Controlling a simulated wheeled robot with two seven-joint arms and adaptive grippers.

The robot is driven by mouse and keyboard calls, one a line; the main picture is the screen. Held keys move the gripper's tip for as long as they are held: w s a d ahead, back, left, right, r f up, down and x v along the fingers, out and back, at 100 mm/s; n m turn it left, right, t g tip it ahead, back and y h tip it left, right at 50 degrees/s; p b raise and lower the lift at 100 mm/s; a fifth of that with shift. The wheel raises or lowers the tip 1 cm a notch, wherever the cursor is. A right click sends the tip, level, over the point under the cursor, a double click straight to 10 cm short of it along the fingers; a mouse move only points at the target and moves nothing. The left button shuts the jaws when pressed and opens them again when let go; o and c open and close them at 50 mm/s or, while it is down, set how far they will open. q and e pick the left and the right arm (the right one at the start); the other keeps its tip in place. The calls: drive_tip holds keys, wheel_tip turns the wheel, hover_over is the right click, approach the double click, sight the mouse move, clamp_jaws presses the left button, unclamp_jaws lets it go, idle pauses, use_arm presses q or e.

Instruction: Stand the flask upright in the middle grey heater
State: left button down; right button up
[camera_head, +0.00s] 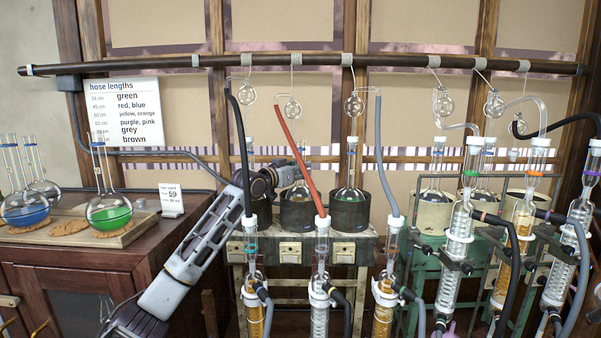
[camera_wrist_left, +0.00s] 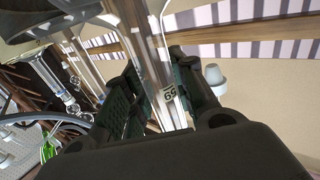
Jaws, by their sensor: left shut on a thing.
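My left gripper (camera_head: 288,176) reaches in from the left, at the middle of the three grey heaters. It is shut on the clear glass neck of the flask (camera_wrist_left: 150,60), which carries a small "59"-like label in the left wrist view. In the head view the flask's neck (camera_head: 301,150) stands about upright above the middle grey heater (camera_head: 297,214). The flask's body is mostly hidden by the gripper, the heater and a red hose, so I cannot tell whether it rests in it. My right gripper is not in view.
The right grey heater (camera_head: 350,212) holds a flask with green liquid. The left grey heater (camera_head: 262,212) is partly behind my arm. Condensers and hanging hoses, including a red hose (camera_head: 298,160), stand close in front. A tray (camera_head: 75,236) with flasks lies at the left.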

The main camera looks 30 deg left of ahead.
use_arm(q)
drive_tip(key=shift+f, duration=0.4)
drive_tip(key=c, duration=1.2)
unclamp_jaws()
drive_tip(key=shift+f, duration=0.1)
drive_tip(key=shift+o, duration=0.2)
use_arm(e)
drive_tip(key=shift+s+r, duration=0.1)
